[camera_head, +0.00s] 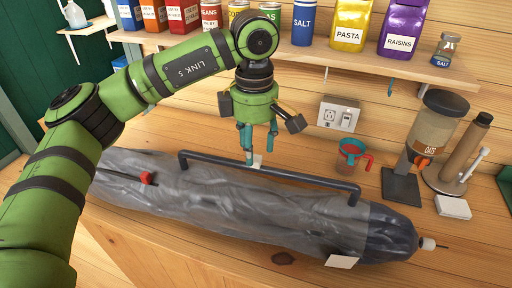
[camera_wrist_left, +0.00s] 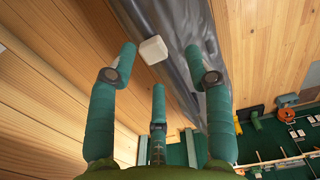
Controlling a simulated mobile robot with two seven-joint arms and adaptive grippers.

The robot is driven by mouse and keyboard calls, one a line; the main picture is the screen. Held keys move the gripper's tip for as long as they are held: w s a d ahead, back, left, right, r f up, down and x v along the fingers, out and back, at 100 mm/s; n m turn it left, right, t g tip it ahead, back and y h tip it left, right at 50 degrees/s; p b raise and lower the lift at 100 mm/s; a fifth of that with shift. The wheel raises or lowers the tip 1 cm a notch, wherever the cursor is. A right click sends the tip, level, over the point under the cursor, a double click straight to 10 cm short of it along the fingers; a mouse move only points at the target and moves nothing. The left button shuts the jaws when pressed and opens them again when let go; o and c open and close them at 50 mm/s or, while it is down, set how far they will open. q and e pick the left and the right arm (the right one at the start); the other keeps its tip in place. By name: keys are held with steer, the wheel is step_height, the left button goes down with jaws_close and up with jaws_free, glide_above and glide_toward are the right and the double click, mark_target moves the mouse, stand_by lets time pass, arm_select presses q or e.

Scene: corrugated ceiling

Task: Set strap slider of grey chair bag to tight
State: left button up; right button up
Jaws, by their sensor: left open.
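The grey chair bag (camera_head: 200,205) lies lengthwise on the wooden counter. A dark strap (camera_head: 310,179) arches along its upper side. A small white block, which looks like the strap slider (camera_head: 257,161), sits on the strap near its middle. In the left wrist view the white slider (camera_wrist_left: 153,50) shows on the dark strap, between the fingertips and nearer the left one. My left gripper (camera_head: 258,157) points down at the slider, its teal fingers spread. In the left wrist view the gripper (camera_wrist_left: 160,68) has its three fingers apart. I cannot tell whether any finger touches the slider.
A red toggle (camera_head: 147,178) sits on the bag's left part, and a white tag (camera_head: 341,261) hangs at its right. Behind are a measuring cup (camera_head: 352,157), an oats dispenser (camera_head: 432,130) and a wall outlet (camera_head: 339,115). A shelf (camera_head: 390,72) of containers runs above.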

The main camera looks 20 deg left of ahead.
mark_target(256, 157)
arm_select(q)
steer(key=f, duration=0.2)
steer(key=shift+w+f+p, duration=0.3)
steer(key=shift+w+p, duration=0.05)
steer(key=shift+w+f, duration=0.1)
steer(key=shift+f, duration=0.45)
steer(key=c, duration=0.9)
jaws_close()
steer(key=d+b, duration=0.1)
steer(key=d, duration=0.3)
steer(key=shift+d, duration=0.55)
steer(key=shift+a, duration=0.1)
arm_select(e)
steer(key=shift+w+a+r, duration=0.1)
steer(key=shift+w+a, duration=0.1)
steer(key=shift+w, duration=0.75)
